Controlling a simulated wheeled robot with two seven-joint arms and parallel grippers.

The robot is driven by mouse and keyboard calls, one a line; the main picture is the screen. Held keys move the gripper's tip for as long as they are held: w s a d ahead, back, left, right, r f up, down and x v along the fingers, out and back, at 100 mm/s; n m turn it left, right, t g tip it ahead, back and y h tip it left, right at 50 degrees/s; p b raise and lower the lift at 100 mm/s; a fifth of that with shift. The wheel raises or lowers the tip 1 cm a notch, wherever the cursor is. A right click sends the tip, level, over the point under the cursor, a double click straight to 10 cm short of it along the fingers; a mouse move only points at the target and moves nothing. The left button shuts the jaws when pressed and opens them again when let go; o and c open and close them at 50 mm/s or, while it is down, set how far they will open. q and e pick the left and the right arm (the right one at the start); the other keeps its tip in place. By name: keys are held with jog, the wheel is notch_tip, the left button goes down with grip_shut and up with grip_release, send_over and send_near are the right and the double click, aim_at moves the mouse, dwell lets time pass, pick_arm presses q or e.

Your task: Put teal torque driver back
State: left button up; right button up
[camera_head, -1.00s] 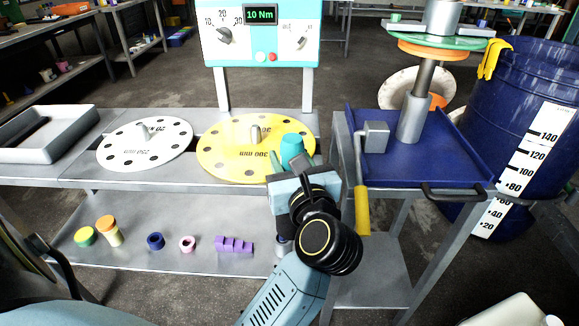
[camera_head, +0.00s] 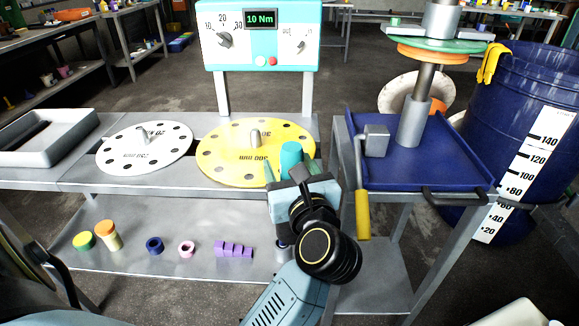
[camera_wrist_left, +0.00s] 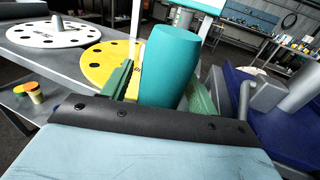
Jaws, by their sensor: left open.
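The teal torque driver (camera_head: 291,153) shows as a teal cylinder near the right rim of the yellow disc; its lower end is hidden behind my gripper. In the left wrist view the teal cylinder (camera_wrist_left: 170,65) stands between the two green fingers. My left gripper (camera_head: 291,172) is open, with a finger on each side of the driver; I cannot tell whether either finger touches it. My right gripper is not in view.
A yellow disc (camera_head: 225,170) and a white disc (camera_head: 120,155) lie on the grey bench. A teal panel reading 10 Nm (camera_head: 258,20) stands behind. A blue tray cart (camera_head: 440,160) with a yellow-handled crank (camera_head: 362,215) is close on the right.

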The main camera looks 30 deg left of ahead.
pick_arm(q)
jog(key=shift+r, duration=0.1)
jog(key=s+d+r+m+t+h+p, duration=0.1)
jog(key=d+r+m+t+h, duration=0.15)
jog(key=d+m+t, duration=0.45)
jog(key=s+d+r+m+t+h, duration=0.2)
jog(key=d+m+t+h, duration=0.2)
jog(key=m, duration=0.6)
jog(key=d+f+m+g+h, duration=0.65)
jog(key=f+m+h, duration=0.65)
jog(key=m, duration=0.8)
jog(key=s+a+f+m+g+y, duration=0.1)
jog(key=s+a+f+m+g, duration=0.2)
jog(key=f, duration=0.4)
jog(key=s+a+f+m+g, duration=0.1)
jog(key=s+f+m+g, duration=0.3)
jog(key=f, duration=0.3)
jog(key=s+a+f+m+g+y, duration=0.2)
jog(key=s+a+f+g+y, duration=0.3)
jog(key=s+a, duration=0.4)
notch_tip(320, 180, down, 2)
jog(key=shift+s+a+f+m+g, duration=0.1)
jog(key=shift+s+a+m+g, duration=0.1)
jog(key=shift+a+m+g, duration=0.35)
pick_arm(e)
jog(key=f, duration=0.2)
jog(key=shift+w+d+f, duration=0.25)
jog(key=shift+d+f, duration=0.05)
